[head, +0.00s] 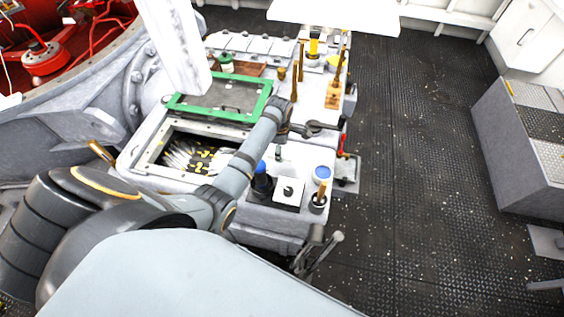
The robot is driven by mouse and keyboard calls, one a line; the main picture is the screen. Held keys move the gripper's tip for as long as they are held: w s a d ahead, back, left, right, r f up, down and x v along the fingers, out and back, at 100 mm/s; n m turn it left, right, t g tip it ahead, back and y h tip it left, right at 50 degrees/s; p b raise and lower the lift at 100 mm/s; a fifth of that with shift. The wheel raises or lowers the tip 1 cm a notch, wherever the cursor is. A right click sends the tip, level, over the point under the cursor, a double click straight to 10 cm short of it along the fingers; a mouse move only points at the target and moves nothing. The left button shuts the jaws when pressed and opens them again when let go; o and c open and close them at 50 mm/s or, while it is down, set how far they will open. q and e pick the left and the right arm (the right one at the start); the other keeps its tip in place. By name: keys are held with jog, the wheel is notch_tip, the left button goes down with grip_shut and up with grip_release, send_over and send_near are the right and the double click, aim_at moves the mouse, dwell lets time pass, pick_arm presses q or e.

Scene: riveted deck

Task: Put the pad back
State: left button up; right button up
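I cannot tell for certain which thing is the pad. A dark flat panel with a green frame (177,103) lies on the pale grey bench, behind an open rectangular bay (160,150). The bay holds pale strands and a yellow-and-black patterned piece (205,160). A white square plate with a dark knob (289,190) sits on the bench front. My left arm reaches across the bay, and its dark gripper (318,128) is over the bench's right side. Its fingers are too small to read, and I see nothing clearly held. My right gripper cannot be made out.
A blue-topped cup (322,173), a dark cup with a wooden handle (317,203) and upright brown rods (297,65) crowd the bench's right side. Red machinery (45,60) is at upper left. Dark textured floor (420,160) is open to the right, before a grey cabinet (510,150).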

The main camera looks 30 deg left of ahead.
aim_at(282, 165)
pick_arm(q)
notch_tip(282, 165, down, 3)
jog(key=shift+w+r, duration=0.1)
jog(key=shift+f, duration=2.15)
jog(key=shift+f, duration=0.15)
jog(key=o, duration=1.5)
jog(key=shift+o, duration=0.2)
jog(key=shift+r, duration=0.5)
jog(key=r, duration=0.7)
jog(key=s+r, duration=0.1)
jog(key=r, duration=0.3)
jog(key=shift+s+r, duration=0.1)
jog(key=shift+r, duration=0.1)
